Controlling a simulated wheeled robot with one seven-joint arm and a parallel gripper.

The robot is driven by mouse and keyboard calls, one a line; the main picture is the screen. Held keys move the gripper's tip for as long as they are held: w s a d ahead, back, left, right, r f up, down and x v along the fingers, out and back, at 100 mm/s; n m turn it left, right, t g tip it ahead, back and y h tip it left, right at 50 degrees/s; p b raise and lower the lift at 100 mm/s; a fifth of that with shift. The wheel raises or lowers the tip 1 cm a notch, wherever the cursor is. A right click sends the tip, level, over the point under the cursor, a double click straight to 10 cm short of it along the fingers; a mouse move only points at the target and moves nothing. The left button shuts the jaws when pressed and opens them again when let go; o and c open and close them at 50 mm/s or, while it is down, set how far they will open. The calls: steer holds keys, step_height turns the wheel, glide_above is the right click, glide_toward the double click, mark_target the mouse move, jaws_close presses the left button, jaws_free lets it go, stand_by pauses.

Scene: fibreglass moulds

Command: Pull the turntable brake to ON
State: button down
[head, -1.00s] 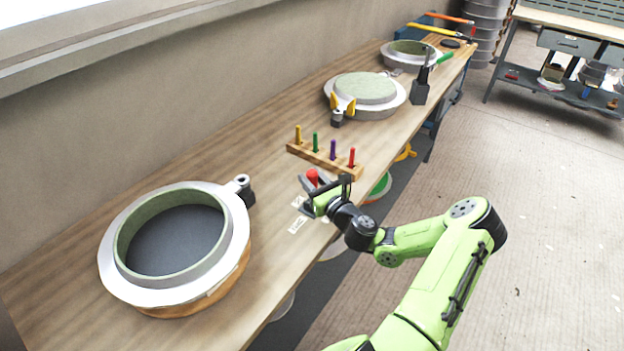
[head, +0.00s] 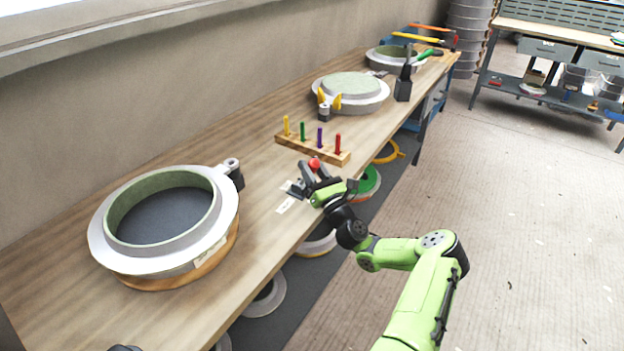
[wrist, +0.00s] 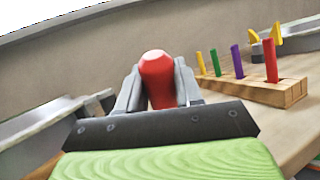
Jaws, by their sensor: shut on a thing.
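The brake lever's red knob (head: 315,163) stands near the front edge of the bench. My gripper (head: 313,172) is shut on it. In the wrist view the red knob (wrist: 156,75) sits between the two grey fingers of my gripper (wrist: 157,88). The lever's shaft is mostly hidden by my gripper. Two small pale labels lie beside the lever, a lower one (head: 286,205) and an upper one (head: 286,185); their text is too small to read. The turntable (head: 190,270) shows as a wooden rim under the large round mould (head: 100,232) at left.
A wooden rack (head: 300,149) with several coloured pegs stands just behind my gripper. Farther along are a second round mould (head: 350,102), a dark holder (head: 403,90) and a third mould (head: 393,66). The bench between the large mould and the rack is mostly clear.

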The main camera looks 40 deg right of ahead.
steer(key=shift+s+d+f+m+t+b, duration=0.1)
steer(key=shift+s+f+m+t+b, duration=0.2)
steer(key=shift+b, duration=0.2)
steer(key=shift+s+h, duration=0.1)
steer(key=shift+h, duration=0.4)
steer(key=shift+r, duration=0.15)
steer(key=c, duration=0.8)
jaws_free()
steer(key=v, duration=0.5)
steer(key=p+v, duration=0.1)
steer(key=v, duration=0.9)
steer(key=shift+s+f, duration=0.2)
steer(key=shift+f, duration=0.3)
steer(key=shift+d, duration=0.1)
